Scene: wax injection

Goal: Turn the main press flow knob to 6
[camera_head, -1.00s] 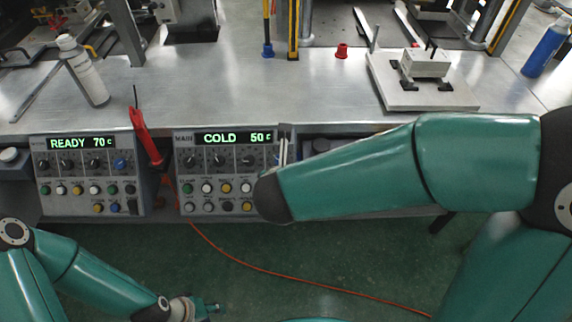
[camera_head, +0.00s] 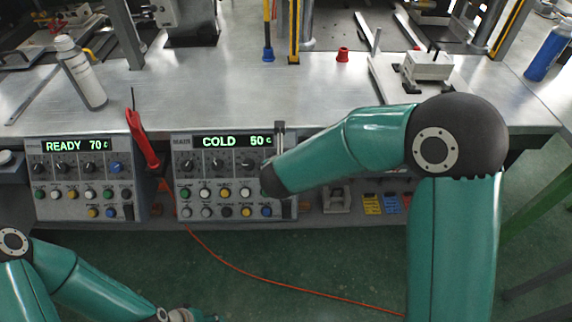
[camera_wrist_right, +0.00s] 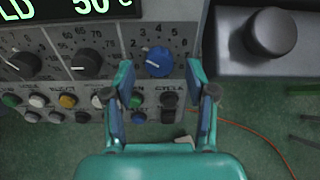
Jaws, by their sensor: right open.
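The main press panel (camera_head: 182,170) shows "COLD 50 c" on its display (camera_head: 232,141). Its blue flow knob (camera_wrist_right: 158,62) shows in the right wrist view, with scale numbers around its top; I cannot tell its setting. My right gripper (camera_wrist_right: 159,68) is open, with one finger on each side of the blue knob and gaps between fingers and knob. In the head view my right forearm hides that knob and most of this gripper. My left gripper (camera_head: 205,317) is at the bottom edge, mostly cut off, away from the panels.
A second panel (camera_head: 85,170) reads "READY 70 c" at left, with a red-handled tool (camera_head: 142,138) between the panels. A dark round knob (camera_wrist_right: 270,32) on a grey box stands right of my right gripper. A white bottle (camera_head: 80,70) stands on the metal bench (camera_head: 210,95).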

